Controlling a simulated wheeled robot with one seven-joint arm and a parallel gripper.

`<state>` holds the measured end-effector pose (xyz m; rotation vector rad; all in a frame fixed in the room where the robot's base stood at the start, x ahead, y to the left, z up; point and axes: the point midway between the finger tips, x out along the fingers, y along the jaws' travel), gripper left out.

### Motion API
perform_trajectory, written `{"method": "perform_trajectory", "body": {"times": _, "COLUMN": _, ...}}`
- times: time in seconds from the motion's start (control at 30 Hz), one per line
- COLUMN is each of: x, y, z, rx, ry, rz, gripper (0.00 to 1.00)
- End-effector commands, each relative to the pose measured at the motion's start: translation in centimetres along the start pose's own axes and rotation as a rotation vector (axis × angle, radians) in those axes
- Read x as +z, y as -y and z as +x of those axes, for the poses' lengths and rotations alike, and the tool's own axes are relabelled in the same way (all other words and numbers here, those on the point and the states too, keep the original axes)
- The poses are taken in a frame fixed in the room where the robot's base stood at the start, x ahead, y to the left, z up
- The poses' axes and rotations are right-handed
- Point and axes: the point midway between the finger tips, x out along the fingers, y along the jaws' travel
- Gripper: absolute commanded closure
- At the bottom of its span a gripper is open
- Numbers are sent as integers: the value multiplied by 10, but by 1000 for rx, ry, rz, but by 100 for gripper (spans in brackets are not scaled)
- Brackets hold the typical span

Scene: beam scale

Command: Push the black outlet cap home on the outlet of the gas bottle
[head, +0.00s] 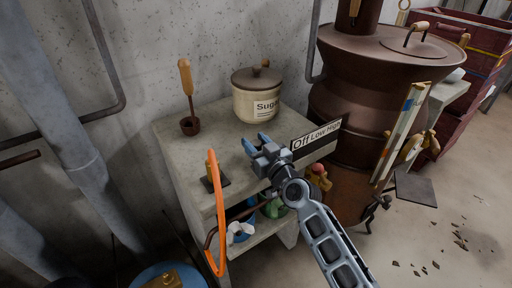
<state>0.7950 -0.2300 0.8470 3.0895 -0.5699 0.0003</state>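A blue rounded top with a brass valve (163,281) shows at the bottom edge, left of the counter; it looks like the gas bottle (142,279), mostly cut off by the frame. I cannot make out the black outlet cap or the outlet. My gripper (257,142) is over the counter's front right part, well above and to the right of the bottle. Its two blue fingertips stand apart with nothing visible between them.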

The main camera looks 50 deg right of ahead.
Motion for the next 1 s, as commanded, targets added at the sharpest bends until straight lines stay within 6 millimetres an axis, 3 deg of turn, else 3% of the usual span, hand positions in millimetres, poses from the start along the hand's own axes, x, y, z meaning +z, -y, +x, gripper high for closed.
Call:
{"method": "perform_trajectory", "body": {"times": 0.33, "x": 0, "y": 0, "z": 0, "rx": 0, "ry": 0, "rz": 0, "gripper": 91}}
{"method": "perform_trajectory", "body": {"times": 0.6, "x": -3, "y": 0, "z": 0, "rx": 0, "ry": -1, "rz": 0, "gripper": 91}}
{"method": "perform_trajectory", "body": {"times": 0.77, "x": -24, "y": 0, "z": 0, "rx": 1, "ry": -1, "rz": -2, "gripper": 91}}
{"method": "perform_trajectory", "body": {"times": 1.0, "x": -71, "y": -1, "z": 0, "rx": 1, "ry": -3, "rz": -2, "gripper": 91}}
